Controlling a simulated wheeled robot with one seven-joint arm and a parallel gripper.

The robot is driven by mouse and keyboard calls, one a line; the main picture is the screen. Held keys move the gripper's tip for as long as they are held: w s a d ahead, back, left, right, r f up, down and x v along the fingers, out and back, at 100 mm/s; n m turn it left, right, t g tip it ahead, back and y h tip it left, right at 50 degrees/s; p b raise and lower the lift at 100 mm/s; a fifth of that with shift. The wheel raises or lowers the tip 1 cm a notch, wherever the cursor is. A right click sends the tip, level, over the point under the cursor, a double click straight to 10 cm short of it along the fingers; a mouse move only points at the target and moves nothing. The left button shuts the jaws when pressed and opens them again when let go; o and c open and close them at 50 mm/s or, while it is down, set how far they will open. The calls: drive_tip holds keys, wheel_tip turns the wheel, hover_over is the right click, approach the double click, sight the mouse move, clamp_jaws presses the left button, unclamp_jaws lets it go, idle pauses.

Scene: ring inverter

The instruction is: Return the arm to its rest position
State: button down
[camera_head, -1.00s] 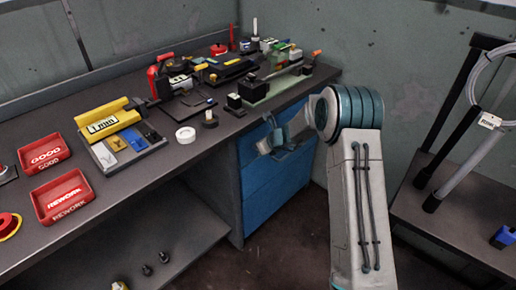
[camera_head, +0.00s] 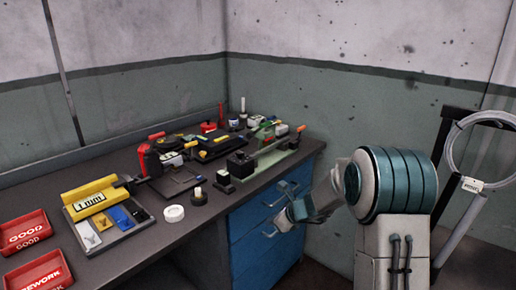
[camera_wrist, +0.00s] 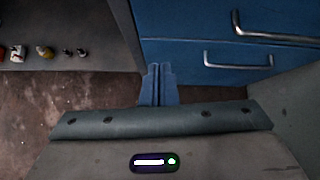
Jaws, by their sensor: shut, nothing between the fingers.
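My arm is folded at the right of the head view, beside the workbench. My gripper (camera_head: 284,219) hangs in front of the blue drawer cabinet (camera_head: 262,229), off the bench top. In the wrist view my gripper (camera_wrist: 158,70) points ahead with its two fingers together and nothing between them. The blue drawers with silver handles (camera_wrist: 238,60) lie beyond and to the right of the fingers. Whether the fingers touch the cabinet cannot be told.
The workbench (camera_head: 120,238) holds red GOOD (camera_head: 25,232) and REWORK (camera_head: 38,272) trays, a yellow 1 mm block (camera_head: 92,198) and a white ring (camera_head: 174,213). A dark rack (camera_head: 447,130) with a cable coil (camera_head: 480,125) stands right. Small parts (camera_wrist: 45,52) sit on a lower shelf. Bare floor shows below.

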drive_tip(key=s+d+r+n+g+h+p, duration=0.15)
drive_tip(key=s+r+n+p, duration=0.35)
drive_tip(key=s+r+n, duration=1.15)
drive_tip(key=s+d+r+n+g+h+p, duration=0.1)
drive_tip(key=s+d+n, duration=0.3)
drive_tip(key=s, duration=0.5)
drive_tip(key=s+d+r+n+h+p, duration=0.2)
drive_tip(key=s+d+n+h, duration=0.1)
drive_tip(key=s, duration=0.6)
drive_tip(key=shift+d+r+n+g+h+p, duration=0.2)
drive_tip(key=shift+d+n+g+h+p, duration=0.15)
drive_tip(key=shift+n+h, duration=0.4)
